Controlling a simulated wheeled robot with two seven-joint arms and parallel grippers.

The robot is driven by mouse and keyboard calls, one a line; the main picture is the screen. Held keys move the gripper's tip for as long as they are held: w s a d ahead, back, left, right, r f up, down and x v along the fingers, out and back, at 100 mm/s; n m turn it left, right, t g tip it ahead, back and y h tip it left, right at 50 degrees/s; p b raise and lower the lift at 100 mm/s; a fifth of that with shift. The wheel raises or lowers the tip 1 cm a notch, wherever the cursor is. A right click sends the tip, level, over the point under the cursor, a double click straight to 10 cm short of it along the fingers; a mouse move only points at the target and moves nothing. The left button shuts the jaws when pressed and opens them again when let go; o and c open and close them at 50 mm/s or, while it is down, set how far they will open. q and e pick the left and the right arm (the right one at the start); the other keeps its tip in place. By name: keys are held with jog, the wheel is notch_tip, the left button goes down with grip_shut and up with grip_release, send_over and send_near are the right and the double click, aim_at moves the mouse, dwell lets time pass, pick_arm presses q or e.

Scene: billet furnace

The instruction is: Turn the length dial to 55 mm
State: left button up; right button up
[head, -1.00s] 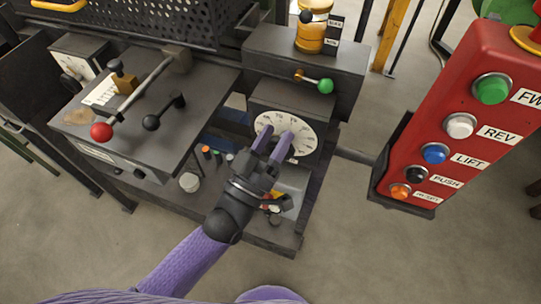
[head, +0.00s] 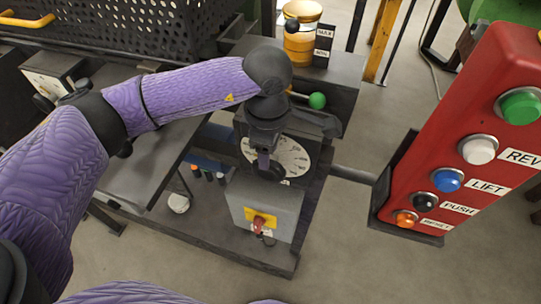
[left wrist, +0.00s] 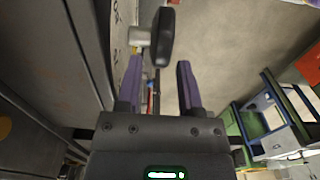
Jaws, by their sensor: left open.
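The length dial (head: 292,160) is a round white plate with dark markings on the front of a dark box. My left arm reaches in from the left, and the left gripper (head: 264,162) points down in front of the dial, hiding part of its face and most of its knob. In the left wrist view the two purple fingers of the gripper (left wrist: 158,82) are apart and empty. The black dial knob (left wrist: 166,38) on its grey shaft lies just beyond the fingertips, roughly in line with the gap. The dial's reading cannot be made out.
A grey box with a yellow plate and red switch (head: 262,222) stands below the dial. A green-knobbed lever (head: 317,100) sits above it. A red button panel (head: 470,140) stands to the right. A white cup-like object (head: 179,203) is on the lower shelf.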

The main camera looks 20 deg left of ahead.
pick_arm(q)
jog(key=shift+f, duration=0.95)
grip_shut()
jog(key=shift+a+f+h+b, duration=0.15)
jog(key=shift+h+b, duration=0.25)
jog(key=shift+b, duration=0.15)
jog(key=shift+r, duration=0.2)
grip_release()
